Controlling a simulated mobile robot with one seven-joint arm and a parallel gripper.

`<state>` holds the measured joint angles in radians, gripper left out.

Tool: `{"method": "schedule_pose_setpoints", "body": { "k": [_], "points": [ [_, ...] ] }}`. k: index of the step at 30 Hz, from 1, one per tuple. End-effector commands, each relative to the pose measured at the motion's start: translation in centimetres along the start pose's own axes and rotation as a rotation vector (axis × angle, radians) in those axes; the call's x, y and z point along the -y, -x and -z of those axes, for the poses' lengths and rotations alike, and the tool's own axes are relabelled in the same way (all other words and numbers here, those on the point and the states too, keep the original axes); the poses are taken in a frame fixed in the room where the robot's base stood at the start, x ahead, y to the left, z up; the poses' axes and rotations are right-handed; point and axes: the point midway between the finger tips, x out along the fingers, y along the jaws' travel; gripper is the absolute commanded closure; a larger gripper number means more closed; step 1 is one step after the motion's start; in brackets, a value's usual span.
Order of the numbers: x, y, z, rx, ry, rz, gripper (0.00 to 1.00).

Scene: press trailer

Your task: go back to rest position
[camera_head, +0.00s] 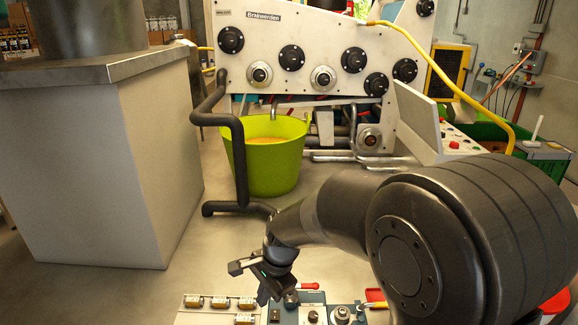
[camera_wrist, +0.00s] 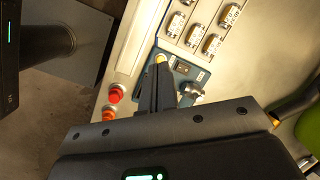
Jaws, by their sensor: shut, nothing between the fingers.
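My gripper (camera_head: 268,276) is at the bottom middle of the head view, low over a panel with switches and knobs. My dark arm comes in from the right. In the wrist view my gripper (camera_wrist: 160,75) has its fingers together, with nothing between them. The fingertips overlap a blue control strip (camera_wrist: 185,68) near a small yellow part (camera_wrist: 160,58). I cannot tell whether they touch it. A dark knob (camera_wrist: 191,90) is just right of the fingers.
A green tub (camera_head: 272,160) stands under the large press (camera_head: 300,30). A pale cabinet (camera_head: 100,170) is at left. A black pipe (camera_head: 239,165) stands before the tub.

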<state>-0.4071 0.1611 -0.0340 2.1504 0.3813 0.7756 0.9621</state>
Motion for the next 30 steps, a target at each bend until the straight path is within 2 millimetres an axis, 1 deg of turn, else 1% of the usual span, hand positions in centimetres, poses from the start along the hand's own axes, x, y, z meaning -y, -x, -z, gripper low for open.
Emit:
{"method": "schedule_pose_setpoints", "body": {
  "k": [1, 6, 11, 15, 21, 24, 27, 30],
  "points": [
    [-0.9, 2.0, 0.5, -0.021, 0.046, 0.024, 1.0],
    [-4.1, 7.0, 1.6, -0.098, 0.215, 0.069, 1.0],
    [-7.6, 11.1, 2.3, -0.186, 0.369, 0.093, 1.0],
    [-10.9, 14.1, 2.6, -0.273, 0.498, 0.096, 1.0],
    [-15.9, 17.4, 2.6, -0.404, 0.672, 0.07, 1.0],
    [-18.2, 18.6, 2.5, -0.469, 0.751, 0.043, 1.0],
    [-20.2, 19.4, 2.3, -0.522, 0.816, 0.013, 1.0],
    [-21.6, 19.8, 2.1, -0.558, 0.861, -0.014, 1.0]
  ]
}}
